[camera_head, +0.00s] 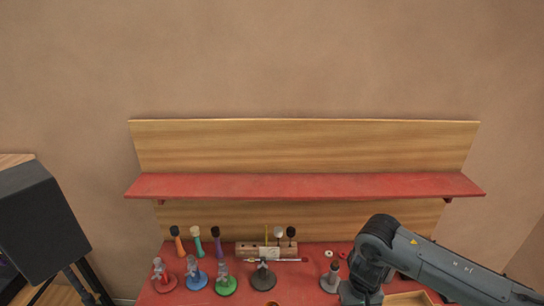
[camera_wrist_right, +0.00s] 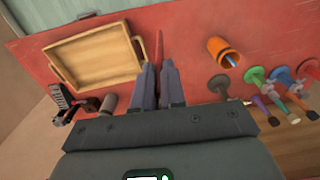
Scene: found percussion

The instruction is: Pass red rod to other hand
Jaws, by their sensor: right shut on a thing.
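In the right wrist view, the red rod (camera_wrist_right: 159,46) shows as a thin red length beyond the fingertips of my right gripper (camera_wrist_right: 159,68). The two dark fingers are close together around it, and the part between them is hidden. In the head view my right arm comes in from the right and reaches down to the red table. The fingers and the rod are not visible there. My left gripper is in neither view.
A wooden tray (camera_wrist_right: 68,77) lies beside the right gripper. An orange cup (camera_wrist_right: 216,46) holds something blue. Several coloured stands, including a green one (camera_head: 226,288), and a wooden block (camera_head: 246,248) stand along the table. A red shelf (camera_head: 300,185) hangs above.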

